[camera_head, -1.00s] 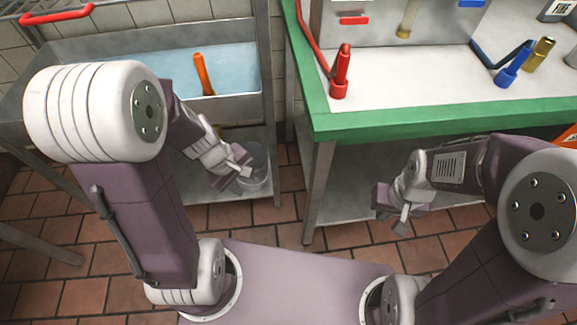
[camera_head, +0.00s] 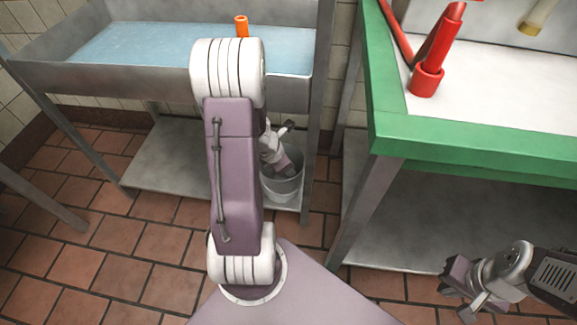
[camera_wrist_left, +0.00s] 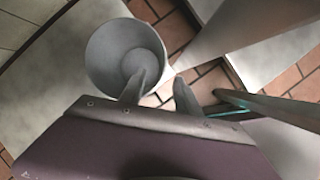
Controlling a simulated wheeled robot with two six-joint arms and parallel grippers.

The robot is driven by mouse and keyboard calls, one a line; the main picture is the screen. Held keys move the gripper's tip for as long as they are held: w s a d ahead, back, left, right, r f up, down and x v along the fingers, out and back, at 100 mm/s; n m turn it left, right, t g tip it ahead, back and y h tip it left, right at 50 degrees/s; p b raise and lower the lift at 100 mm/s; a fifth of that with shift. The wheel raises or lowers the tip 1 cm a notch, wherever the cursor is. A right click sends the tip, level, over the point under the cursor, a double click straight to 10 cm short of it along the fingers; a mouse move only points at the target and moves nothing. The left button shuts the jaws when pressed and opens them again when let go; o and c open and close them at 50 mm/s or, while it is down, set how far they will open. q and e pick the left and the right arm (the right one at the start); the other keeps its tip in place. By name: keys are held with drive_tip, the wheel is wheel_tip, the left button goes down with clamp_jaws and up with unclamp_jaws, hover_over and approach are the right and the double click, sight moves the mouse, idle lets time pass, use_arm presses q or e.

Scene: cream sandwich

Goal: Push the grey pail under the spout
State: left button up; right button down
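The grey pail (camera_head: 286,188) stands upright on the low shelf under the sink, near the shelf's right front end, in the head view. My left arm hides part of it. In the left wrist view, the pail (camera_wrist_left: 97,48) is seen from above and looks empty. My left gripper (camera_wrist_left: 158,92) is open, and one fingertip overlaps the pail's edge there; I cannot tell whether it touches. My right gripper (camera_head: 466,292) is low at the right, away from the pail; its opening is unclear. A tan spout (camera_head: 538,16) hangs over the counter, partly cut off.
The metal sink (camera_head: 290,90) holds blue water, with an orange pipe (camera_head: 242,27) at its back. The green-edged counter (camera_head: 440,135) stands right, with a red fitting (camera_head: 430,75) and a lower shelf (camera_head: 420,230). Tiled floor (camera_head: 110,230) is clear at left.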

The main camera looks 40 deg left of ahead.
sight(293, 179)
use_arm(q)
drive_tip(key=b+x, duration=0.5)
drive_tip(key=x, duration=0.3)
drive_tip(key=shift+s, duration=0.1)
drive_tip(key=shift+w+f+b, duration=0.35)
drive_tip(key=shift+f+b, duration=0.15)
drive_tip(key=shift+b, duration=0.1)
clamp_jaws()
idle(0.8)
